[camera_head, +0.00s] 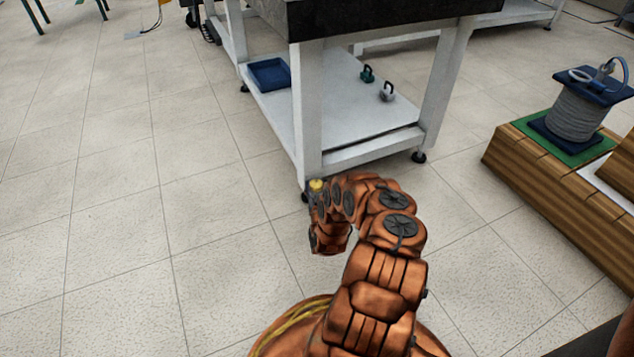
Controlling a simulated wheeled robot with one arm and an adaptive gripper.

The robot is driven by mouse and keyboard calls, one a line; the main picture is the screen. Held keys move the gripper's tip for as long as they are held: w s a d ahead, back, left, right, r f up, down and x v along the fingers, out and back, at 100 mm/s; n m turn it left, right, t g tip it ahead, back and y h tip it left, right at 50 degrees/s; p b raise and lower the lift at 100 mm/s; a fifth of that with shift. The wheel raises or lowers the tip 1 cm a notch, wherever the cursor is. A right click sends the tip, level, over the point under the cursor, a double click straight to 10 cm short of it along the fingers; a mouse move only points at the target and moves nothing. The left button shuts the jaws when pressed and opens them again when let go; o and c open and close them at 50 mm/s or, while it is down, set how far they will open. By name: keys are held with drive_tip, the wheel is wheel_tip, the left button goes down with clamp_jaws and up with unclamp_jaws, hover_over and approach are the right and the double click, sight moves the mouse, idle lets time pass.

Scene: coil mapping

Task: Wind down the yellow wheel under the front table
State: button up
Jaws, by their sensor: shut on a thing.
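The front table is a white frame with a thick black top (385,15) and a low white shelf (335,100). The yellow wheel (316,184) shows as a small yellow piece at the foot of the table's nearest leg (308,115). My gripper (314,193) is low at that foot, at the end of my orange arm, and is shut on the yellow wheel. My arm's links hide most of the fingers, and the contact is too small to see clearly.
A blue tray (269,74) and two small shackle-like pieces, one green (367,73) and one grey (387,91), lie on the shelf. A cable spool (573,115) stands on a wooden block (545,165) at the right.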

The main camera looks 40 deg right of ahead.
drive_tip(key=shift+w+a+r+m+g+h+p, duration=0.35)
drive_tip(key=shift+m+g+h+p, duration=0.2)
drive_tip(key=shift+p, duration=0.7)
drive_tip(key=shift+s+f+g+h+p, duration=0.15)
drive_tip(key=shift+f+g+h+p, duration=0.1)
drive_tip(key=shift+g+h+p, duration=0.15)
drive_tip(key=shift+f+m, duration=0.1)
drive_tip(key=shift+m, duration=0.15)
drive_tip(key=o, duration=0.8)
drive_tip(key=shift+s, duration=0.1)
drive_tip(key=o, duration=0.4)
drive_tip(key=shift+s+d, duration=0.1)
drive_tip(key=shift+c, duration=0.2)
drive_tip(key=v, duration=1.2)
